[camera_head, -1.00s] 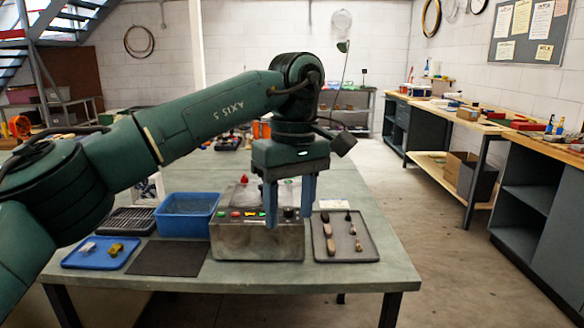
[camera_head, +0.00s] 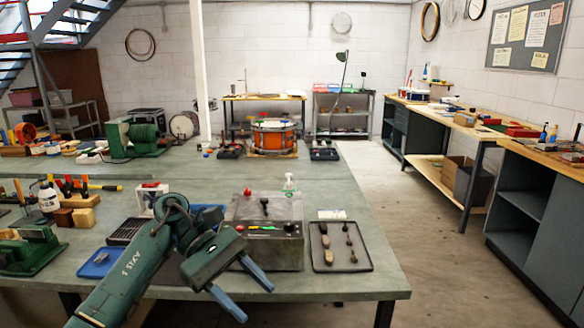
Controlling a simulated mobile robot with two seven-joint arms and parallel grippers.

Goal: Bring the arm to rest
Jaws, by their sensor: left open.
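My left arm comes in from the bottom, left of the middle. Its left gripper (camera_head: 255,304) is open and empty, with two blue fingers apart and slanting down to the right. The fingers show in front of the table's front edge, below the grey control box (camera_head: 278,257) in the picture. The arm and gripper body hide part of the box's left side, the blue bin (camera_head: 208,211) and the dark mat area. My right gripper is out of view.
The bench (camera_head: 385,283) holds a dark tray (camera_head: 364,262) of small parts to the right of the box. A blue tray (camera_head: 98,265) and a black rack (camera_head: 122,232) are at left. A drum (camera_head: 273,138) stands farther back. The floor to the right is clear.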

